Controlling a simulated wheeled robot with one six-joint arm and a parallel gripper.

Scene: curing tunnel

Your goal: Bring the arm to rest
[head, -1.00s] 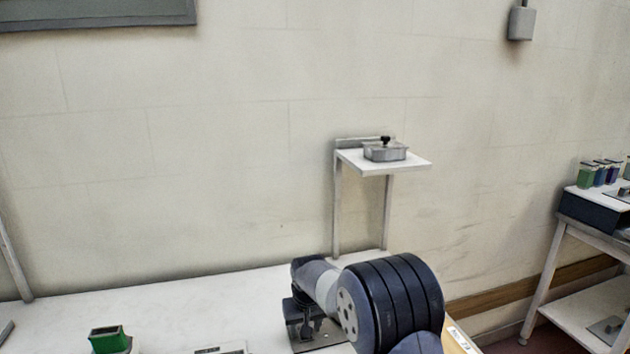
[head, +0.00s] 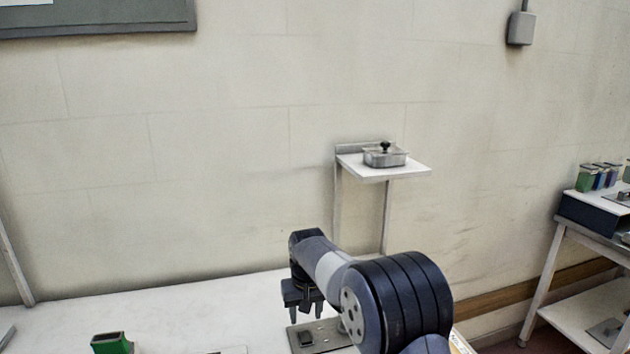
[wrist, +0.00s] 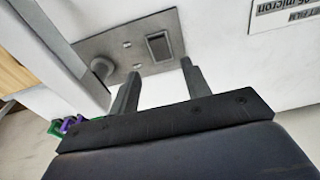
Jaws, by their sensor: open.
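My gripper (head: 305,310) points down over the white bench (head: 180,315), above a grey metal plate (head: 322,336) with a dark rectangular part on it. In the wrist view my gripper (wrist: 160,80) shows two fingers spread apart with nothing between them. The plate (wrist: 100,48) also shows there beyond the fingertips, with a dark rectangular switch-like piece and a round grey knob. The fingers look apart from the plate.
A small wall shelf (head: 400,173) holds a lidded metal box (head: 385,157) with a black knob. A side table (head: 590,240) at right carries several coloured containers. The bench left of my gripper is mostly clear.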

